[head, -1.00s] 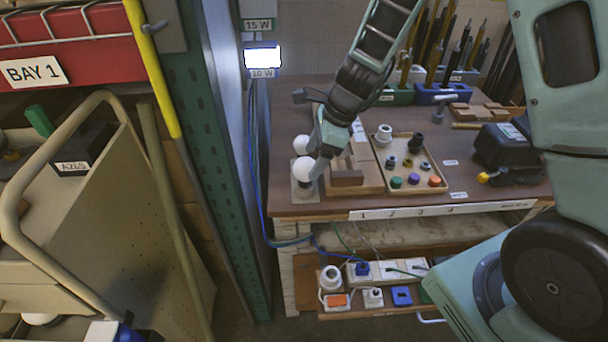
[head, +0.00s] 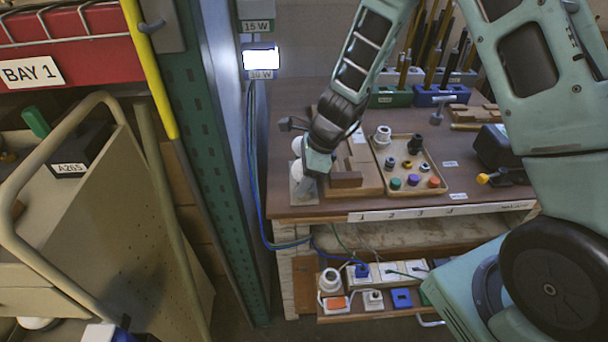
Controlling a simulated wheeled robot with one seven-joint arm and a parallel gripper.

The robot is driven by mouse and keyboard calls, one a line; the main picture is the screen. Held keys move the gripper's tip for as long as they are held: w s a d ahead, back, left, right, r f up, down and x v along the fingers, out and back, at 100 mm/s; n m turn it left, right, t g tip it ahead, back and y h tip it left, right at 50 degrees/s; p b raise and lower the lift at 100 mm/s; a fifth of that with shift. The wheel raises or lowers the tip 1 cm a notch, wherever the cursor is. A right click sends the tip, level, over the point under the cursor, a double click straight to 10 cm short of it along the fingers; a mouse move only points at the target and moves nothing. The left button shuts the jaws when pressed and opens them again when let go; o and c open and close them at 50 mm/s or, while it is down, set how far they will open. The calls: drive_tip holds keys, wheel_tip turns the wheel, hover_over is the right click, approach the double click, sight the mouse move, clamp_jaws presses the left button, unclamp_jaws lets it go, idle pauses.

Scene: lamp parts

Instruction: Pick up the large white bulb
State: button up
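Two round white bulbs stand near the left edge of the workbench. The rear bulb (head: 297,145) shows beside my wrist. Which one is larger I cannot tell from this view. My gripper (head: 307,178) points down at the front bulb, overlapping its right side in the picture. Its fingers are too small and hidden to show whether they are open or closed on the bulb.
Right of my gripper lies a wooden tray (head: 372,187) with a brown block (head: 345,179). Beside it is a tan parts tray (head: 418,188) with several small coloured parts. A green metal post (head: 215,150) stands left of the bench. A lower shelf holds sockets and switches.

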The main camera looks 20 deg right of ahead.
drive_tip(key=shift+c, duration=1.4)
